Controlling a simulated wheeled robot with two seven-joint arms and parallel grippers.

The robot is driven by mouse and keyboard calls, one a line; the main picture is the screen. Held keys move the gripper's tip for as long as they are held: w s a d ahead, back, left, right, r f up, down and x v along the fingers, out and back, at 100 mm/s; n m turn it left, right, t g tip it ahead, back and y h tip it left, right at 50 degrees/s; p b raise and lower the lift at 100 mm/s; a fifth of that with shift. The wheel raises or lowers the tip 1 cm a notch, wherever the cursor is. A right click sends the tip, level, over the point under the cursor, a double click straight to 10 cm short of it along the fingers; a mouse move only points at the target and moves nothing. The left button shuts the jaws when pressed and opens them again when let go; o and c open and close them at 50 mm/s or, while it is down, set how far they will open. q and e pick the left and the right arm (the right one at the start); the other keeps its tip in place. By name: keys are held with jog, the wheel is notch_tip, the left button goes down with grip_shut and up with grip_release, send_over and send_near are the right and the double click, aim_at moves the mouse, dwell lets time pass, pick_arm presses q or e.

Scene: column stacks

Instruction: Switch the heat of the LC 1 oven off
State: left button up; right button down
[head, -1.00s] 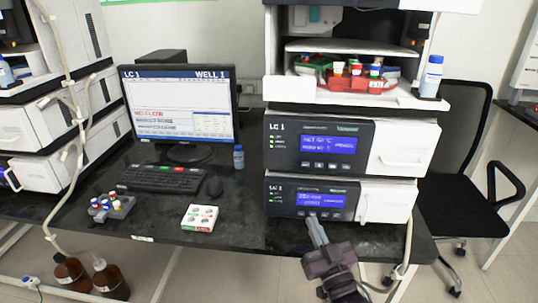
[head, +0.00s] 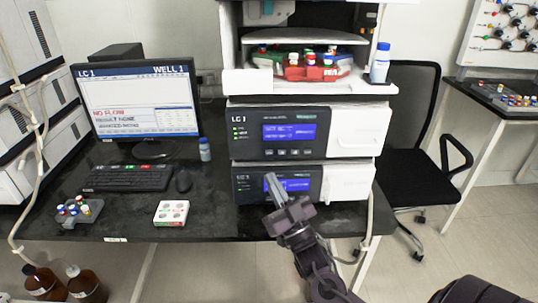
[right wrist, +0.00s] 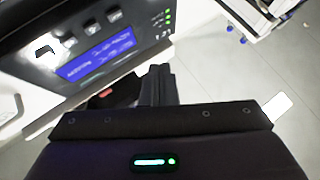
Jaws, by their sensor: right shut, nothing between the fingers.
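The LC 1 stack stands on the right part of the dark bench. Its middle module (head: 345,119), whose display (head: 289,133) is blue with a row of buttons (head: 290,151) below, showed a °C reading earlier, so I take it as the oven. Its lit status lights (head: 236,134) are green. The lower LC 1 module (head: 345,183) has a similar panel. My right gripper (head: 272,180) is shut and empty, in front of the lower module's display and partly hiding it. In the right wrist view the shut fingers (right wrist: 158,86) are near a panel with a blue display (right wrist: 95,57). My left gripper is not in view.
A monitor (head: 137,97) reads LC 1, WELL 1, NO FLOW. A keyboard (head: 128,178), mouse (head: 184,181), white box (head: 171,213) and vial rack (head: 78,210) lie left of the stack. A chair (head: 410,110) stands right of it. A pale tube hangs at the stack's right side.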

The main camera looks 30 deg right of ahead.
jog(key=b, duration=0.2)
send_near(264, 146)
notch_tip(264, 146, up, 3)
jog(key=w+a, duration=0.2)
jog(key=shift+w+d+r, duration=0.1)
jog(key=shift+w+d, duration=0.3)
jog(key=shift+d, duration=0.2)
jog(key=shift+w, duration=0.1)
dwell(1.2)
jog(key=shift+w+d, duration=0.2)
jog(key=shift+w, duration=0.05)
jog(key=shift+w+d+b, duration=0.2)
jog(key=shift+w+b, duration=0.15)
jog(key=shift+b, duration=0.05)
dwell(0.6)
jog(key=shift+s, duration=0.15)
jog(key=shift+s+a+p, duration=0.45)
jog(key=shift+s, duration=0.15)
